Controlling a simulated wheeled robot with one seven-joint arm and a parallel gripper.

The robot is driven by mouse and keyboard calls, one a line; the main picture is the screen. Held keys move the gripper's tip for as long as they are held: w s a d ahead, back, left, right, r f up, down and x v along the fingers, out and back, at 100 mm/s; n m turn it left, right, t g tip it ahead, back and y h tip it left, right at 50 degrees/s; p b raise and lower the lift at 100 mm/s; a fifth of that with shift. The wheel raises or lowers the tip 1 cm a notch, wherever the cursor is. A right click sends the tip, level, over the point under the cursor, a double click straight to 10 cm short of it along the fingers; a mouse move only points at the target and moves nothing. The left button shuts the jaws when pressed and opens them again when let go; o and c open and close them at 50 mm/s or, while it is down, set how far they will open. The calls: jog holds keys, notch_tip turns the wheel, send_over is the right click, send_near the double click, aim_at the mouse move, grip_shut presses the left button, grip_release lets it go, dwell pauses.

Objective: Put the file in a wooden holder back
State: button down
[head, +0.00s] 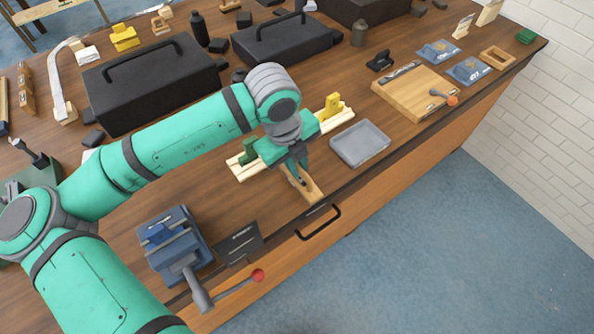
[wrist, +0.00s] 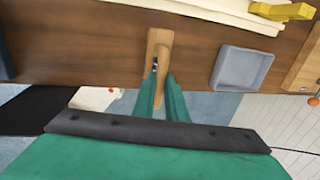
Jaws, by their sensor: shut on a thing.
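A light wooden piece (head: 313,193) lies at the table's front edge, below my gripper (head: 301,180). It also shows in the wrist view (wrist: 159,40), long and narrow, pointing away from my gripper (wrist: 161,80). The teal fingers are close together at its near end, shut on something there. A small dark part shows between the tips. I cannot tell whether the held thing is the file or part of the wooden holder, because the fingers hide it. No other file is clear in either view.
A grey tray (head: 360,144) stands right of my gripper, with a wooden board (head: 415,97) beyond it. A pale rail with green and yellow clamps (head: 243,165) lies just behind. A blue vise (head: 170,240) stands at front left. Black toolboxes (head: 150,85) fill the back.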

jog(key=shift+w+a+f, duration=0.15)
jog(key=shift+f, duration=1.55)
jog(key=shift+f, duration=0.15)
jog(key=c, duration=1.8)
grip_release()
jog(key=shift+o, duration=0.2)
notch_tip(320, 180, up, 12)
jog(key=s+a, duration=0.1)
jog(key=shift+s+a, duration=0.2)
jog(key=shift+a, duration=0.2)
